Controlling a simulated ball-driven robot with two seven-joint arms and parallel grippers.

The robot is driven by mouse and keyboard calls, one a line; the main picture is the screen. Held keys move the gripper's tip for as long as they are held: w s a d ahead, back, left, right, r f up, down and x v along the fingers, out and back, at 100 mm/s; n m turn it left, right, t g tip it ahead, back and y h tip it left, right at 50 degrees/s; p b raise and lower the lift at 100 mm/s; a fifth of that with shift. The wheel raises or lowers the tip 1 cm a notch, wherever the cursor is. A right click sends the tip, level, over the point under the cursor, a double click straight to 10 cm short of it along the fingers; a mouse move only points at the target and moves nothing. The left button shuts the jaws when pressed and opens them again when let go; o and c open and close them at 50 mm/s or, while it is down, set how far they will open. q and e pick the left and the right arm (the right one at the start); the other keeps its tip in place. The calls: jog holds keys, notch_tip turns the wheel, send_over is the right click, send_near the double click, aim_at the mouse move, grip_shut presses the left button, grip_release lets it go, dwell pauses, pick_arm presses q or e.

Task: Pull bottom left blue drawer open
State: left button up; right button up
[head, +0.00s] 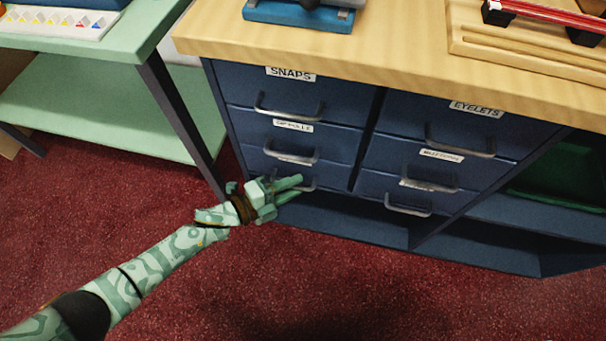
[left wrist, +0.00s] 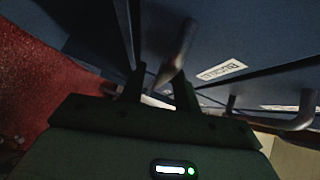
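The bottom left blue drawer (head: 332,181) is the lowest in the left column of the blue cabinet. It looks shut, and its grey bar handle (head: 309,185) is partly hidden behind my left gripper (head: 300,186). My left gripper's two green fingers are spread apart and reach to this handle from the left. I cannot tell whether they touch it. In the left wrist view the dark fingers (left wrist: 160,90) stand apart, with a grey bar handle (left wrist: 179,48) just past their tips. My right gripper is out of view.
Other shut drawers with bar handles sit above and to the right, including the labelled SNAPS drawer (head: 295,93). An open shelf (head: 350,222) lies below. A mint-green side table (head: 110,42) with a dark leg (head: 180,120) stands left. Red carpet (head: 300,285) in front is clear.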

pick_arm(q)
jog(key=shift+w+d, duration=0.2)
jog(key=shift+d, duration=0.15)
grip_shut()
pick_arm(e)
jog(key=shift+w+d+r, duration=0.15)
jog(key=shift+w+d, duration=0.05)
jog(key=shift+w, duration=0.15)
